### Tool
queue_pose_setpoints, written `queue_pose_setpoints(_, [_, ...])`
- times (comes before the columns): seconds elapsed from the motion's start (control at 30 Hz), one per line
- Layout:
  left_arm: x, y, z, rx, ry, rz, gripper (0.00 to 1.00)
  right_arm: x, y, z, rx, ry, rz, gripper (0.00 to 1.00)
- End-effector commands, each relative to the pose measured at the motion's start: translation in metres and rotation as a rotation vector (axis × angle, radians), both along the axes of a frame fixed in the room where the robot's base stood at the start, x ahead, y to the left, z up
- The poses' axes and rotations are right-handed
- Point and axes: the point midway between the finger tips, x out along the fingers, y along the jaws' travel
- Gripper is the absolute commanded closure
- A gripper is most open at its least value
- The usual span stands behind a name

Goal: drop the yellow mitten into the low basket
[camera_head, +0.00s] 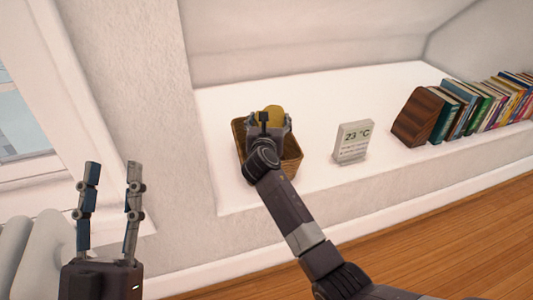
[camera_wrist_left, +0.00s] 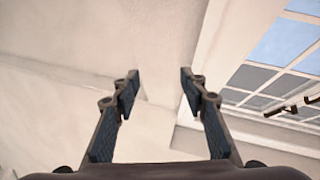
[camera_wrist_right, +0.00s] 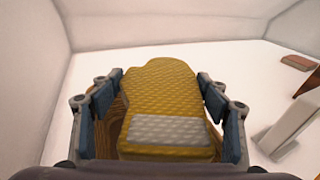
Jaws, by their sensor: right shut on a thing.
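The low basket (camera_head: 292,158) is brown and woven and stands on the white ledge. The yellow mitten (camera_head: 273,112) shows in the head view just beyond my right gripper (camera_head: 268,124), over the basket. In the right wrist view the mitten (camera_wrist_right: 160,90) is quilted with a pale grey cuff, and it sits between the fingers of my right gripper (camera_wrist_right: 162,110), which is shut on it. Part of the basket (camera_wrist_right: 118,120) shows behind and below the mitten there. I cannot tell how far the mitten is above the basket. My left gripper (camera_head: 110,172) is open and empty, away to the left.
A small white display (camera_head: 353,141) reading 23 °C stands on the ledge (camera_head: 310,100) right of the basket. Further right a brown wooden bookend (camera_head: 418,117) and a row of books (camera_head: 485,103) stand. A window (camera_head: 18,120) and a white radiator (camera_head: 40,250) are at the left.

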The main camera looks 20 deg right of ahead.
Motion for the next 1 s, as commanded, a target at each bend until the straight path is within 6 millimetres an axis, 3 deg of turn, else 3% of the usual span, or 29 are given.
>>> queue_pose_setpoints(0.2, [-0.009, 0.001, 0.011, -0.019, -0.065, -0.004, 0.6, 0.0, 0.0, -0.002, 0.0, -0.001, 0.0, 0.54])
queue_pose_setpoints(0.53, [-0.011, 0.001, 0.014, -0.022, -0.077, -0.004, 0.6, 0.0, 0.0, -0.002, 0.0, -0.001, 0.0, 0.54])
queue_pose_setpoints(0.57, [-0.011, 0.001, 0.014, -0.022, -0.077, -0.004, 0.6, 0.0, 0.0, -0.002, 0.0, -0.001, 0.0, 0.28])
queue_pose_setpoints(0.7, [-0.011, 0.001, 0.014, -0.022, -0.077, -0.004, 0.6, 0.0, 0.0, -0.002, 0.0, 0.0, 0.0, 0.12])
queue_pose_setpoints(1.0, [-0.01, 0.001, 0.013, -0.022, -0.074, -0.004, 0.6, 0.0, 0.0, -0.002, 0.0, 0.0, 0.0, 0.1])
